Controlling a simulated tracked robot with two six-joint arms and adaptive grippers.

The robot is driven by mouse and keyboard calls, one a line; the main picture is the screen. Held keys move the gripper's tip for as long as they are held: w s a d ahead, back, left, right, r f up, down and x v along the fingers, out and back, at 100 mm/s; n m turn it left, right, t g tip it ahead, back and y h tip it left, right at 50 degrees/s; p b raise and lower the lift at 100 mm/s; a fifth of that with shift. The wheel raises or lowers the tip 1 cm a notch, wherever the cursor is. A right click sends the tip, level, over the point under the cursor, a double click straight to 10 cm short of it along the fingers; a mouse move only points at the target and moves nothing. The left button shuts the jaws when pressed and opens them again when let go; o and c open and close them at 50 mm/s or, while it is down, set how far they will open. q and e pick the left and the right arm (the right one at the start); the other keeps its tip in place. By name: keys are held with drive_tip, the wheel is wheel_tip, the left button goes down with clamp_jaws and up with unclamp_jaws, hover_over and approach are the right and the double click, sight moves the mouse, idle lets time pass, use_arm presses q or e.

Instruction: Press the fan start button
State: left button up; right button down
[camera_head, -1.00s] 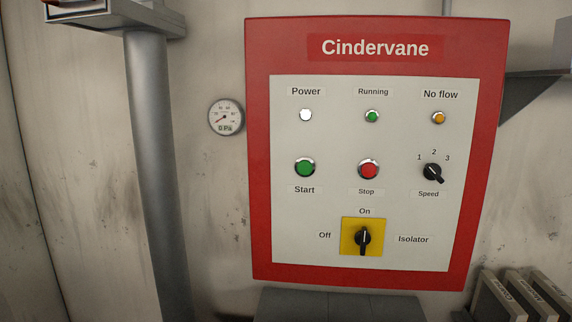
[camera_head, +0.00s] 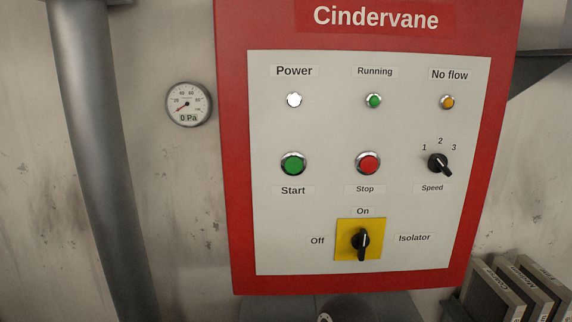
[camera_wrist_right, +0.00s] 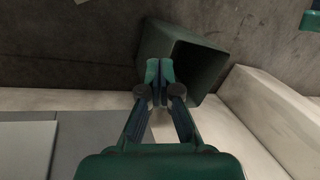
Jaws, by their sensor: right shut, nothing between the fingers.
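The red-framed Cindervane panel (camera_head: 240,200) fills the middle and right of the head view. The green start button (camera_head: 293,164) sits at the left of its middle row, labelled Start, with nothing covering it. The red stop button (camera_head: 368,163) is to its right. My right gripper (camera_wrist_right: 160,72) shows in the wrist view, with its fingers together and empty, in front of a dark open bin-like object (camera_wrist_right: 185,50). The start button is not visible in that view. My left gripper is in neither view.
The power lamp (camera_head: 294,100) looks white. The black isolator handle (camera_head: 361,242) stands vertical below On. The gauge (camera_head: 188,104) reads 0 Pa. A dark rounded part shows at the bottom edge.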

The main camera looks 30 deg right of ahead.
drive_tip(key=shift+d, duration=0.1)
drive_tip(key=w+d+r+t+p, duration=0.1)
drive_tip(key=w+d+r+t, duration=0.1)
drive_tip(key=w+r, duration=0.6)
drive_tip(key=w+d+r+t+p, duration=0.1)
drive_tip(key=w+d+r+t, duration=0.1)
drive_tip(key=w+r, duration=0.5)
drive_tip(key=w+d+r+n+t+h+p, duration=0.1)
drive_tip(key=w+d+r, duration=0.15)
drive_tip(key=r, duration=0.55)
drive_tip(key=w+d+r+t+p, duration=0.1)
drive_tip(key=w+r, duration=0.3)
drive_tip(key=r, duration=0.4)
drive_tip(key=s+d+r+t, duration=0.2)
drive_tip(key=d+r, duration=0.1)
drive_tip(key=r, duration=0.8)
drive_tip(key=s+d+r+t+h+p, duration=0.1)
drive_tip(key=s+d+r+t, duration=0.1)
drive_tip(key=r, duration=1)
drive_tip(key=s+d+r+t+p, duration=0.1)
drive_tip(key=s+d+r, duration=0.2)
drive_tip(key=r, duration=0.9)
drive_tip(key=shift+d+m+t+h, duration=0.3)
drive_tip(key=shift+d+t+h, duration=0.1)
drive_tip(key=shift+d, duration=0.05)
drive_tip(key=shift+f, duration=0.1)
